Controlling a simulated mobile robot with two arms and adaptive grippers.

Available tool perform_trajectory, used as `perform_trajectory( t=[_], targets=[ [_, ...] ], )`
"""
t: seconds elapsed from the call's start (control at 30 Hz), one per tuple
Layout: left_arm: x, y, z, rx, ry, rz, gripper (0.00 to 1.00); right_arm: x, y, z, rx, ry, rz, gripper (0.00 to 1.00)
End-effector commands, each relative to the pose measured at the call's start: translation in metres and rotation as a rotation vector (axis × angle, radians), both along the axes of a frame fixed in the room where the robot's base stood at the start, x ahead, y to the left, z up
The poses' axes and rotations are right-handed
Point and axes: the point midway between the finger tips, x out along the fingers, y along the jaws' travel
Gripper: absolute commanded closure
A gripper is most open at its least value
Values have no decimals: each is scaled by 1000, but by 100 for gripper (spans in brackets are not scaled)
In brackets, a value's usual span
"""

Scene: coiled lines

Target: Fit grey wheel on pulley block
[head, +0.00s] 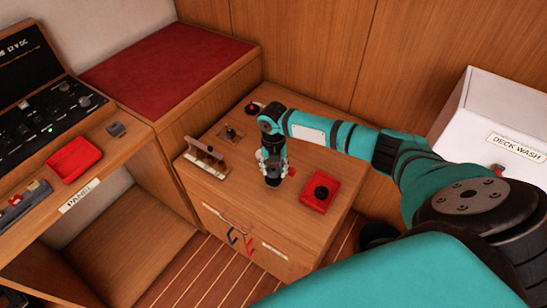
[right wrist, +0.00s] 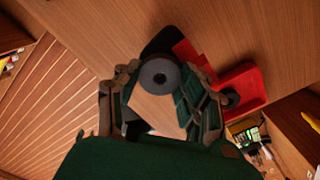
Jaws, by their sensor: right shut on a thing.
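The grey wheel (right wrist: 148,72), with a dark hole in its middle, is between the fingertips of my right gripper (right wrist: 160,82) in the right wrist view. In the head view my right gripper (head: 273,165) is shut on it above the cabinet top. A dark piece (right wrist: 162,42) with a red part (right wrist: 190,52) beside it shows just beyond the wheel; I cannot tell whether they touch it. A small dark fitting on a plate (head: 230,133) stands at the back left of the top; I cannot tell which thing is the pulley block. My left gripper is not in view.
A red tray (head: 331,202) with a black round piece (head: 321,192) lies right of the gripper. A wooden rack (head: 205,160) stands at the left edge. A black-and-red knob (head: 253,108) is at the back. A white deck wash box (head: 490,120) stands right.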

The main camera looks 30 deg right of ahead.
Motion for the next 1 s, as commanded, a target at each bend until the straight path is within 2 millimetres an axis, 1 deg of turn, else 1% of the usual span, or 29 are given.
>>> perform_trajectory(
  t=[0.63, 1.0],
  targets=[
    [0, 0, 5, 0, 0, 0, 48, 1, 1, 1, 0, 1, 0, 87],
    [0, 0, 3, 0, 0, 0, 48, 1, 1, -2, 0, 0, 0, 87]
  ],
)
